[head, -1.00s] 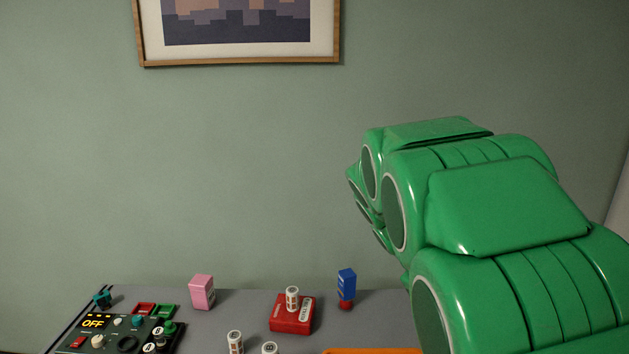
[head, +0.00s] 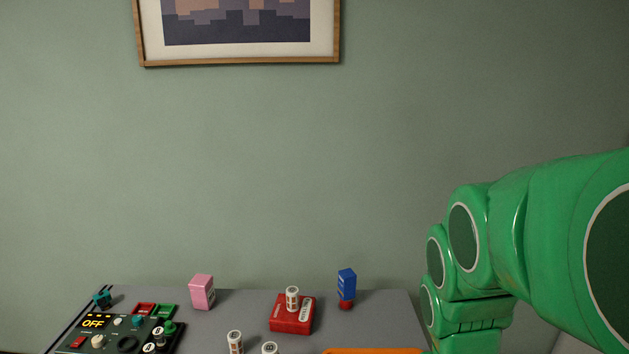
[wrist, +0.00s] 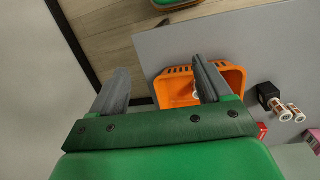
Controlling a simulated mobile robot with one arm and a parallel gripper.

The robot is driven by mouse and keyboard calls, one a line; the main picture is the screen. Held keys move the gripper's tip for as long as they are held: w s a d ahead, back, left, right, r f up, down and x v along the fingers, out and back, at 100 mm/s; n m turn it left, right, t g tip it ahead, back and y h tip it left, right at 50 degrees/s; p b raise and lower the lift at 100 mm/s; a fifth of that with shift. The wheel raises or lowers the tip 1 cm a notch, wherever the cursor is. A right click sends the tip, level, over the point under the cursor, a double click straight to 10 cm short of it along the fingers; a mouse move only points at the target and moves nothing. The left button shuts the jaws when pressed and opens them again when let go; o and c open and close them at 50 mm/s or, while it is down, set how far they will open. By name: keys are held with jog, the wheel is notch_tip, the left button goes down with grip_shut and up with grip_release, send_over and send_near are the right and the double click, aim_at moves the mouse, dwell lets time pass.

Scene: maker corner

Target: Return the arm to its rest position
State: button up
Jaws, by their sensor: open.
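My green arm (head: 480,270) shows at the right of the head view, bent downward beside the table's right end. My gripper (wrist: 160,78) shows only in the wrist view. Its two grey fingers stand wide apart with nothing held between them. Past the right finger is an orange crate (wrist: 238,76), with something white partly hidden inside it. The gripper itself is out of the head view.
The grey table (head: 385,325) bears a control panel (head: 105,335), a pink box (head: 202,292), a red box (head: 292,322) with a white cylinder on it, a blue box (head: 346,284) and more white cylinders. The orange crate's edge (head: 372,351) shows at the bottom.

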jog(key=s+a+f+y, duration=0.1)
jog(key=s+a, duration=0.3)
jog(key=s, duration=0.2)
jog(key=shift+s+n, duration=0.4)
jog(key=shift+a, duration=0.1)
